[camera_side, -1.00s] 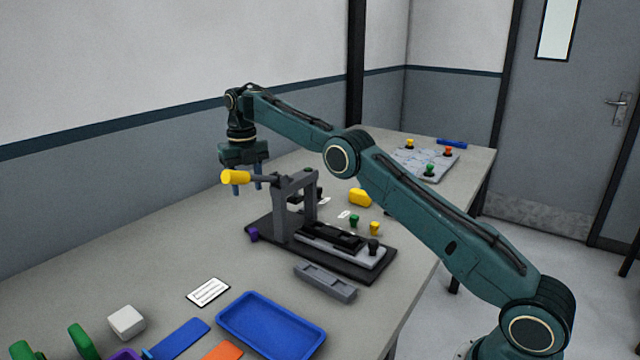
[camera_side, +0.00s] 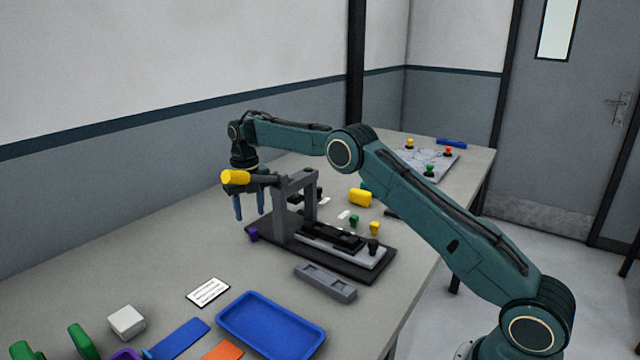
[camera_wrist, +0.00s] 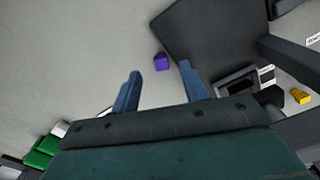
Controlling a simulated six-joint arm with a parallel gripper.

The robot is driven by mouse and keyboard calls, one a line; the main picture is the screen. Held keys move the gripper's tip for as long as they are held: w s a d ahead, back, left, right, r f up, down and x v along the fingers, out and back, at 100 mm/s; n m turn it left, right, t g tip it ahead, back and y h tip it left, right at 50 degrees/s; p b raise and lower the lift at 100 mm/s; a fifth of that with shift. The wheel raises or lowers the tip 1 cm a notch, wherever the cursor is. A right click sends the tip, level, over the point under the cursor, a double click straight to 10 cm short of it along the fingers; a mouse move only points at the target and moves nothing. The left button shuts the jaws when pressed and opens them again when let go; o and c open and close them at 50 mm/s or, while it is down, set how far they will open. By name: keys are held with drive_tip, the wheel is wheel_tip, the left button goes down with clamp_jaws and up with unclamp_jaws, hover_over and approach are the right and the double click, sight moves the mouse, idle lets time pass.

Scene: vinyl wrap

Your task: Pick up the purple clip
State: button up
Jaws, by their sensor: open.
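The purple clip (camera_side: 253,234) is a small block on the table at the left edge of the press's dark base plate. In the wrist view the purple clip (camera_wrist: 161,62) lies ahead of the fingertips, between their lines. My gripper (camera_side: 251,215) is open and empty, its blue fingers pointing down above and behind the clip. It also shows in the wrist view (camera_wrist: 158,72), with the fingers spread apart and not touching the clip.
A blue tray (camera_side: 232,322) and a white card (camera_side: 208,292) lie toward the front. The table left of the clip is clear.

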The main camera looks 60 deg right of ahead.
sight(254, 235)
drive_tip(key=shift+f, duration=2.6)
clamp_jaws()
